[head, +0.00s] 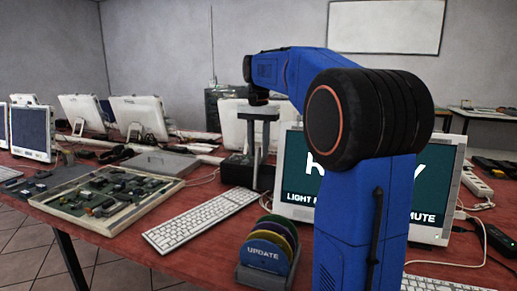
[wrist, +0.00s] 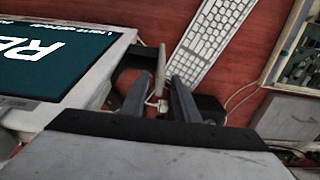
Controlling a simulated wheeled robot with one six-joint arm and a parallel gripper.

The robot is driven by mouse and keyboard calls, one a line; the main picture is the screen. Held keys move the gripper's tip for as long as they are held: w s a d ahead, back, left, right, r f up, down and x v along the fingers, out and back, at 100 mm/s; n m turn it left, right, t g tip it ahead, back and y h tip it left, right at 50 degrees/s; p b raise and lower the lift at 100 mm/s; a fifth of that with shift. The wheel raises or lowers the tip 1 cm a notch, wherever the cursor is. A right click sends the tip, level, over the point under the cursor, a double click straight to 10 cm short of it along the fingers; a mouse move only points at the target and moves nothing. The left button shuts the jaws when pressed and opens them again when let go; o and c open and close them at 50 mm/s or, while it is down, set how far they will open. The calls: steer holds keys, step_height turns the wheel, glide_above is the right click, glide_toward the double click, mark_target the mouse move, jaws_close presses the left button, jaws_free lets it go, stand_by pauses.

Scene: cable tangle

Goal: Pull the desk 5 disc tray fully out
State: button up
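My gripper (head: 258,172) reaches down at a black box (head: 235,170) behind the keyboard, left of the monitor. In the wrist view my gripper's two fingers (wrist: 160,80) are apart. A thin pale upright piece (wrist: 161,68) shows between and just beyond the fingertips. It may be the disc tray's edge, but I cannot tell for certain. I cannot see contact on either finger. Parts of the black box show on both sides of the fingers in the wrist view (wrist: 209,106). The desk number is not legible.
A white keyboard (head: 202,219), a rack of discs marked UPDATE (head: 264,254) and an open tray of circuit boards (head: 100,198) are on the red desk. The lit monitor (head: 296,172) stands close right of my gripper. Cables lie around the box.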

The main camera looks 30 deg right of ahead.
jaws_close()
steer(key=w+a, duration=0.4)
steer(key=w, duration=0.1)
jaws_free()
step_height(320, 180, up, 12)
stand_by(0.8)
